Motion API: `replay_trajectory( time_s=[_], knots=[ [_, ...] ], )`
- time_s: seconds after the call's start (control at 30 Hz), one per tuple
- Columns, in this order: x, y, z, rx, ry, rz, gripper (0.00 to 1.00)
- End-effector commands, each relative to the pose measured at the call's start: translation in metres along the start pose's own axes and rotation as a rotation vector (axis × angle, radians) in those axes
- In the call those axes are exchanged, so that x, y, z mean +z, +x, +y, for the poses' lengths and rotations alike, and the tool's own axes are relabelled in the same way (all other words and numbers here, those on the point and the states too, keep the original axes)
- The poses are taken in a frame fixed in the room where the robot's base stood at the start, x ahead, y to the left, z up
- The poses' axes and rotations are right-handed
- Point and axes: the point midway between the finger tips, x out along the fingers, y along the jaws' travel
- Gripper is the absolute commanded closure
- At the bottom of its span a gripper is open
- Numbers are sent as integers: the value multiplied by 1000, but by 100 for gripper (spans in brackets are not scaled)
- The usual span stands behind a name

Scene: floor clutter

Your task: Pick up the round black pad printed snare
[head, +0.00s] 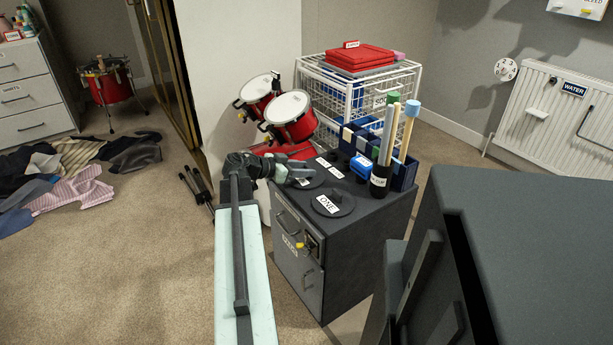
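Round black pads lie on top of a dark grey cabinet (370,212). The front pad (345,210) carries a white label that seems to read "ONE". Another dark round pad (316,184) with a white label sits behind it, partly covered by my gripper. Its print is too small to read, so I cannot tell whether it is the snare pad. My gripper (304,174) is at the left rear of the cabinet top, over or beside that pad. Its fingers are small and dark here; I cannot see whether they are open, shut, or touching the pad.
Red drums (291,116) and a white wire basket (358,95) stand behind. A dark grey block (535,235) fills the right foreground. Clothes (75,190) cover floor at left.

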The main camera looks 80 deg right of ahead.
Motion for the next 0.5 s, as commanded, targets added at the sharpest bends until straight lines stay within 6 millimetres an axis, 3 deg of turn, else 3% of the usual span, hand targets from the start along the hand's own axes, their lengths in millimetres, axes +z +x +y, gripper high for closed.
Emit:
replay_trajectory(
  time_s=[0.03, 0.1, 0.37, 0.5],
  knots=[
    [0, 0, 0, 0, 0, 0, 82],
    [0, 0, 0, 0, 0, 0, 100],
    [-2, -1, 0, 0, 0, 0, 100],
    [-12, -5, 0, 0, 0, 0, 100]
  ],
)
